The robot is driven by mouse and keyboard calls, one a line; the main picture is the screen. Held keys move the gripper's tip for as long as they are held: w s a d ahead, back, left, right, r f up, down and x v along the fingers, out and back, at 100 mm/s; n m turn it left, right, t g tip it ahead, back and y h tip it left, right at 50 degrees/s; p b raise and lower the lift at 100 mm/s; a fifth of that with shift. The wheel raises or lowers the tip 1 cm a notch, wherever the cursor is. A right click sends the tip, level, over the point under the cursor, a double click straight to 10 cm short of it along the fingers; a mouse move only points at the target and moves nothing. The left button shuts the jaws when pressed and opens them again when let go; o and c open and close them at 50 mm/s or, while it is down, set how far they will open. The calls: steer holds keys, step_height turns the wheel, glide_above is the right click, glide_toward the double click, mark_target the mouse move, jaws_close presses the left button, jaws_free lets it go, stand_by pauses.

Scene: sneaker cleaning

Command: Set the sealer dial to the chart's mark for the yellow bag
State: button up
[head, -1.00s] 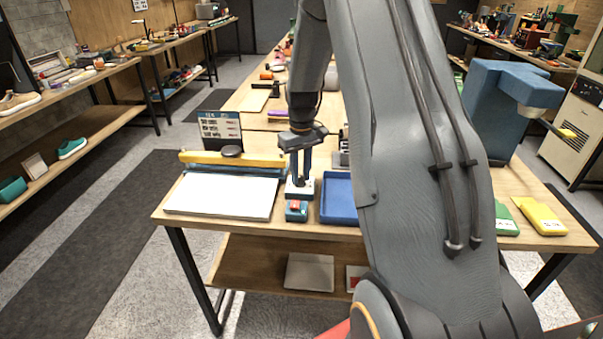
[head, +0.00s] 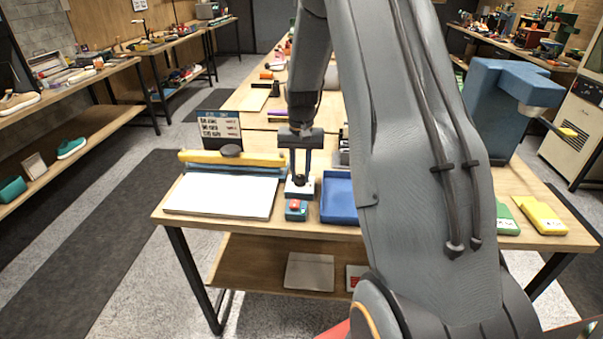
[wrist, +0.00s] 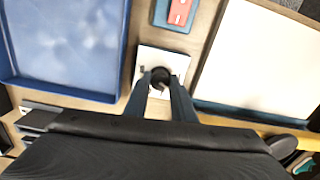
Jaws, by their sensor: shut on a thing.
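The sealer's dial is a dark round knob (wrist: 160,75) on a small white box (wrist: 178,62). In the head view the white box (head: 309,186) stands right of the sealer (head: 270,161). My gripper (head: 300,184) points down over it; in the wrist view my gripper (wrist: 161,80) is shut on the knob, one finger at each side. The fingers partly cover the dial's face, and its marks and setting are not readable. The chart (head: 218,127) stands behind the sealer with lines of text too small to read. A yellow bag (head: 542,215) lies at the table's right.
A blue tray (head: 339,205) sits close right of the dial box. A small teal block with a red top (head: 295,209) is in front of it. The sealer's white board (head: 222,195) is left. A green bag (head: 508,219) lies beside the yellow one.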

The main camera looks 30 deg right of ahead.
mark_target(301, 176)
steer(key=shift+d+m, duration=0.1)
steer(key=shift+m, duration=0.5)
steer(key=shift+r, duration=0.1)
steer(key=o, duration=1.1)
steer(key=shift+c, duration=0.2)
steer(key=shift+r, duration=0.3)
steer(key=shift+r+b, duration=1.05)
steer(key=shift+r, duration=2.5)
